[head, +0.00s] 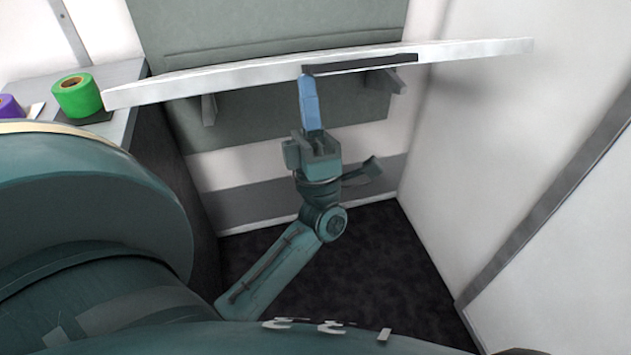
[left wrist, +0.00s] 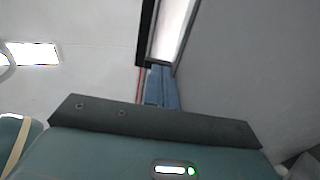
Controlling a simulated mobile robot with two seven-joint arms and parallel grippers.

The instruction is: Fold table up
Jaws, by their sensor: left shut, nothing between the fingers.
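The fold table (head: 470,50) is a pale panel at the grey-green wall panel, seen nearly edge-on in the head view, so its exact tilt is hard to tell. A dark strip (head: 375,62) runs along its near edge. My left gripper (head: 306,80) points up from below, its blue fingers shut and empty, with the tips at or just under the left end of that strip. Contact cannot be told. In the left wrist view the blue fingers (left wrist: 162,70) reach up to the dark-edged panel (left wrist: 172,30). My right gripper is not in view.
Brackets (head: 209,110) show beneath the table. A grey counter (head: 118,75) at the left carries a green tape roll (head: 78,96) and a purple roll (head: 10,107). A white wall (head: 480,160) closes off the right. Dark floor (head: 385,260) lies open below the table.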

